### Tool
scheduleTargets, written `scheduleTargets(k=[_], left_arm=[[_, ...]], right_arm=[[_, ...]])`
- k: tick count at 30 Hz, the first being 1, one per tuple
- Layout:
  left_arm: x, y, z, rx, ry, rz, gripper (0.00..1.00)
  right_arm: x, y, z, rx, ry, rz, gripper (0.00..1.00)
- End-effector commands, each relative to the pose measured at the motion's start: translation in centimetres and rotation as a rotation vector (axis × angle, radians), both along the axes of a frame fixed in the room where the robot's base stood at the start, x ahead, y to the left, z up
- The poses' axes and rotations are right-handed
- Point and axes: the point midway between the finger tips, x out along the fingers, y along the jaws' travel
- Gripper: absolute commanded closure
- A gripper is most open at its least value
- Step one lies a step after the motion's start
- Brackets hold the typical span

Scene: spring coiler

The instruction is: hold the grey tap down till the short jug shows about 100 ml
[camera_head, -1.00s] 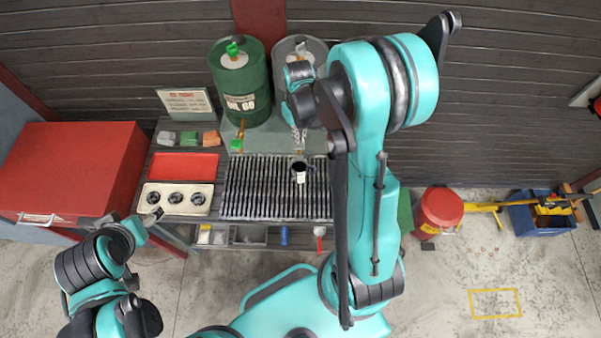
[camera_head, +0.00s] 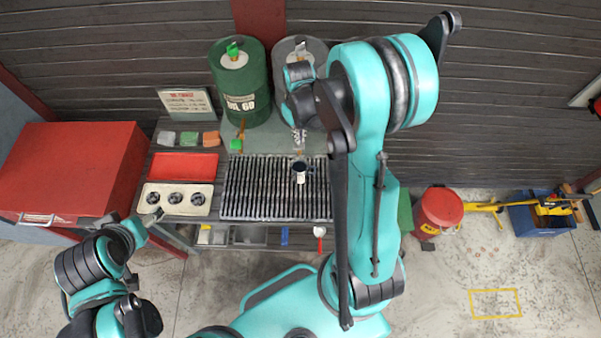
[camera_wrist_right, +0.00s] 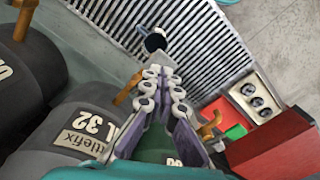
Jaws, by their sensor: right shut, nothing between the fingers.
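The short jug (camera_head: 300,176) stands upright on the slatted grate in the head view. It also shows in the right wrist view (camera_wrist_right: 155,42), its mouth dark; I cannot read its level. The grey drum (camera_head: 288,50) is behind it, and its label shows in the wrist view (camera_wrist_right: 92,135). A brass spout (camera_wrist_right: 128,90) sticks out from the grey drum beside my fingers; the grey tap's handle is hidden by my gripper. My right gripper (camera_head: 299,140) is shut and empty, over the tap's place just behind the jug. My left gripper (camera_head: 154,215) is near the bench's front left corner, too small to read.
The green drum (camera_head: 239,85) stands left of the grey one, with its green tap (camera_head: 236,145) in front. A red tray (camera_head: 183,164) and a cream tray with three round black parts (camera_head: 150,207) lie left of the grate (camera_head: 240,190). A red cabinet (camera_head: 70,170) stands further left.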

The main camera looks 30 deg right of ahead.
Motion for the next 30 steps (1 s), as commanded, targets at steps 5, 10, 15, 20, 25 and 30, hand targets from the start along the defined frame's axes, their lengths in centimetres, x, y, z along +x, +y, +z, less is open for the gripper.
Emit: scheduleTargets(k=[5,10,15,20,25,30], left_arm=[[0.0,0.0,-0.4,0.0,0.0,0.0,0.3],[0.0,0.0,-1.0,0.0,0.0,0.0,0.3],[0.0,0.0,-1.5,0.0,0.0,0.0,0.3],[0.0,0.0,-2.0,0.0,0.0,0.0,0.3],[0.0,0.0,-2.5,0.0,0.0,0.0,0.3],[0.0,0.0,-3.0,0.0,0.0,0.0,0.3]], right_arm=[[0.0,0.0,-0.4,0.0,0.0,0.0,1.0],[0.0,0.0,-1.0,0.0,0.0,0.0,1.0],[0.0,0.0,-1.5,0.0,0.0,0.0,1.0],[0.0,0.0,-2.0,0.0,0.0,0.0,1.0],[0.0,0.0,-2.5,0.0,0.0,0.0,1.0],[0.0,0.0,-3.0,0.0,-0.001,0.0,1.0]])
